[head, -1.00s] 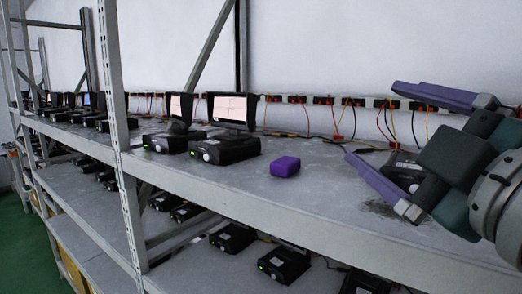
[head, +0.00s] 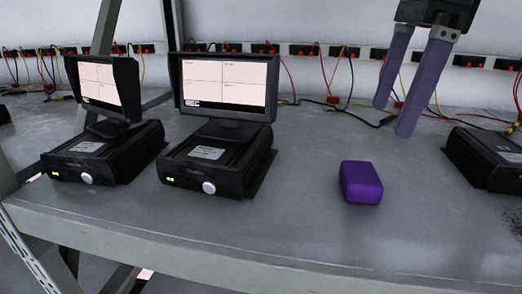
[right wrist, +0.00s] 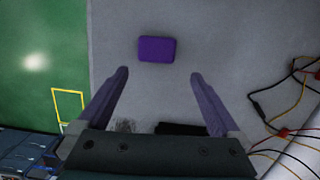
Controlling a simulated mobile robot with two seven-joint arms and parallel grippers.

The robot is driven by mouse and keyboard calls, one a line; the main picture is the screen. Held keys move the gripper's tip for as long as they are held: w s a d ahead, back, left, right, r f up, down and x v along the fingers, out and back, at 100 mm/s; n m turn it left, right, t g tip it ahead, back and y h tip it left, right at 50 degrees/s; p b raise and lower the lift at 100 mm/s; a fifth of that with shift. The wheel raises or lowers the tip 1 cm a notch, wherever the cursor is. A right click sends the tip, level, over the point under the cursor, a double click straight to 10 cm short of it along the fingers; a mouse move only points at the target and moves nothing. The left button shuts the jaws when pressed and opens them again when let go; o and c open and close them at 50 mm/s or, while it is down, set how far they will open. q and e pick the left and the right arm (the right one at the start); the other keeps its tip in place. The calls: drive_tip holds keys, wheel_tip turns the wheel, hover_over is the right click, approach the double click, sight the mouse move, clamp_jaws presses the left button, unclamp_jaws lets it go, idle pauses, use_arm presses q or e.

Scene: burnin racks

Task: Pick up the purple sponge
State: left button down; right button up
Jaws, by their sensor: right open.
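The purple sponge (head: 361,182) is a small rounded block lying on the grey shelf (head: 300,215), right of the middle in the head view. My right gripper (head: 393,120) hangs above and behind it, to its right, with purple fingers pointing down. It is open and empty. In the right wrist view the sponge (right wrist: 157,49) lies on the shelf beyond the fingertips of my right gripper (right wrist: 158,75), roughly centred between their lines and apart from them. My left gripper is not in view.
Two black units with monitors (head: 218,155) (head: 105,150) stand left of the sponge. Another black unit (head: 488,157) stands to its right. Power strips and red, yellow and black cables (head: 335,98) run along the back wall. The shelf around the sponge is clear.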

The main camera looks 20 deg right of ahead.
drive_tip(key=b, duration=0.2)
hover_over(363, 172)
drive_tip(key=d, duration=0.2)
drive_tip(key=f, duration=0.4)
drive_tip(key=shift+s+a+f, duration=0.1)
drive_tip(key=shift+s+f, duration=0.1)
drive_tip(key=f+b, duration=0.1)
drive_tip(key=a+f+b, duration=0.1)
drive_tip(key=f, duration=0.1)
drive_tip(key=f+b, duration=0.1)
drive_tip(key=f, duration=0.1)
drive_tip(key=shift+w+a, duration=0.25)
drive_tip(key=shift+a, duration=0.1)
drive_tip(key=c, duration=1.1)
drive_tip(key=shift+r, duration=0.1)
